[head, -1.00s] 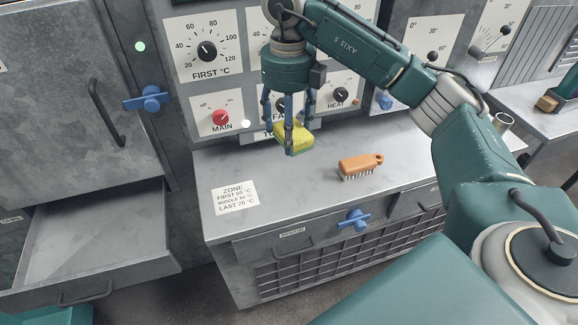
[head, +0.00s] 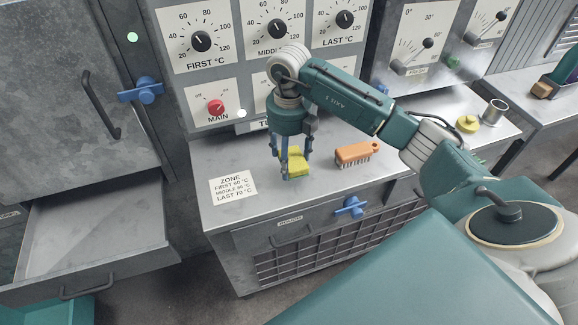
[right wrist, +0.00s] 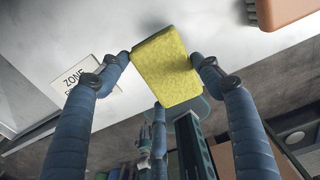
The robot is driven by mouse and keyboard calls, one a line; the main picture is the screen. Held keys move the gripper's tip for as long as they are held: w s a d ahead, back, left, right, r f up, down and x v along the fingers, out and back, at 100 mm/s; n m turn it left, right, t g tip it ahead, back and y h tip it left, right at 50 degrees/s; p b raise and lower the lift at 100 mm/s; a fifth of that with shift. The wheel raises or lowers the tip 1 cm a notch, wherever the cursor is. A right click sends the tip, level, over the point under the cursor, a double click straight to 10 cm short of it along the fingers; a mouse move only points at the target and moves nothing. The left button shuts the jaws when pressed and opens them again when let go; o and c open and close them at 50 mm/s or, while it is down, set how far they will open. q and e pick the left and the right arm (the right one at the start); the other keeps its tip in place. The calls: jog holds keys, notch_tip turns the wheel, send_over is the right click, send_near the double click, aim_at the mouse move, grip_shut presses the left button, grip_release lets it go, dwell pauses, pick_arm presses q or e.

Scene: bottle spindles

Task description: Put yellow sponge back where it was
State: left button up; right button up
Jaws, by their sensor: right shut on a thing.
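The yellow sponge (head: 297,163) is between the fingers of my right gripper (head: 291,172), low over the grey worktop and left of the orange brush. Whether the sponge touches the worktop, I cannot tell. In the right wrist view the sponge (right wrist: 167,68) sits between the blue fingers of the right gripper (right wrist: 163,75), which are shut on it. The fingers hide part of it in the head view.
An orange brush (head: 357,152) lies on the worktop (head: 218,158) just right of the sponge. A white zone label (head: 233,187) is to the left. A control panel with dials stands behind. A metal cup (head: 494,112) and a yellow item (head: 467,124) stand farther right. An open drawer (head: 95,225) is at left.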

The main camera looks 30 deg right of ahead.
notch_tip(320, 180, down, 4)
jog(key=shift+f+p, duration=0.1)
jog(key=shift+p, duration=0.2)
jog(key=shift+f, duration=0.15)
jog(key=o, duration=1)
